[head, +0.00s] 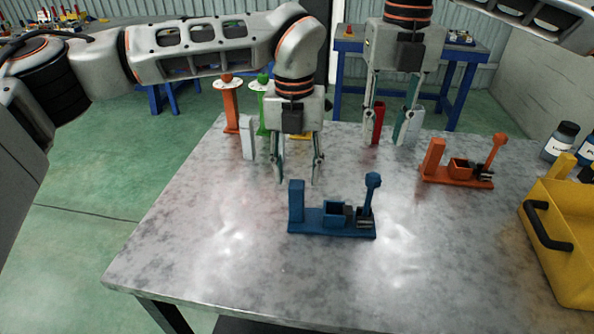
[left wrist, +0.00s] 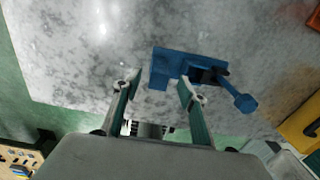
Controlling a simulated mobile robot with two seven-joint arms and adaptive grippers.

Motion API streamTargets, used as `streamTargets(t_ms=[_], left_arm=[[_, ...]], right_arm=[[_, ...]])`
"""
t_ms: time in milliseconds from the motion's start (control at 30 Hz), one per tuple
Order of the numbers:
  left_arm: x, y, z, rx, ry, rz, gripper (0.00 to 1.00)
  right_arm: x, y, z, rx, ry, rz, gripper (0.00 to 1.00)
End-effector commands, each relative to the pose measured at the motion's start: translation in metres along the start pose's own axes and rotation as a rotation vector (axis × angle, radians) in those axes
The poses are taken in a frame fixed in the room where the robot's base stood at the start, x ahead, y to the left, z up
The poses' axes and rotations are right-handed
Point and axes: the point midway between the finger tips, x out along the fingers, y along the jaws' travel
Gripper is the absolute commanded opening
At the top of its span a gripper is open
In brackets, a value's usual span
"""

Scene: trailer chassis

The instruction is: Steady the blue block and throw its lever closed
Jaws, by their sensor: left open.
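The blue block (head: 333,228) sits on the grey metal table (head: 220,240). It has a tall post at its left end, an open box in the middle and a lever (head: 370,192) standing nearly upright at its right end. My left gripper (head: 299,180) points down, open and empty, above the table just behind the post end of the block. In the left wrist view the blue block (left wrist: 176,64) lies beyond the open fingers, and its lever (left wrist: 241,100) points to the lower right. My right gripper (head: 391,138) hangs open farther back, behind the block.
A similar orange block (head: 457,176) with a raised lever stands at the right. A yellow crate (head: 562,240) with a black handle is at the right edge, near bottles (head: 562,140). A red piece (head: 378,122) stands by my right gripper. The table's front is clear.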

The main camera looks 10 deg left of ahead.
Motion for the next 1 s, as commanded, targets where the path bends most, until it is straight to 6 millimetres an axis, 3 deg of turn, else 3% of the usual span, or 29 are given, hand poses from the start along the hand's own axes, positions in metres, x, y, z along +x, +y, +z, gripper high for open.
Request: streamTargets(t_ms=[167,600,1000], left_arm=[[0.013,0.001,-0.002,-0.014,-0.007,0.029,0.42],[0.071,0.002,-0.002,-0.013,-0.006,0.025,0.42],[0.08,0.002,-0.001,-0.013,-0.009,0.024,0.42]], right_arm=[[0.0,0.0,0.0,0.001,0.0,0.0,0.28],[0.0,0.0,0.0,0.0,0.0,0.0,0.28],[0.0,0.0,0.0,0.001,0.0,0.0,0.28]])
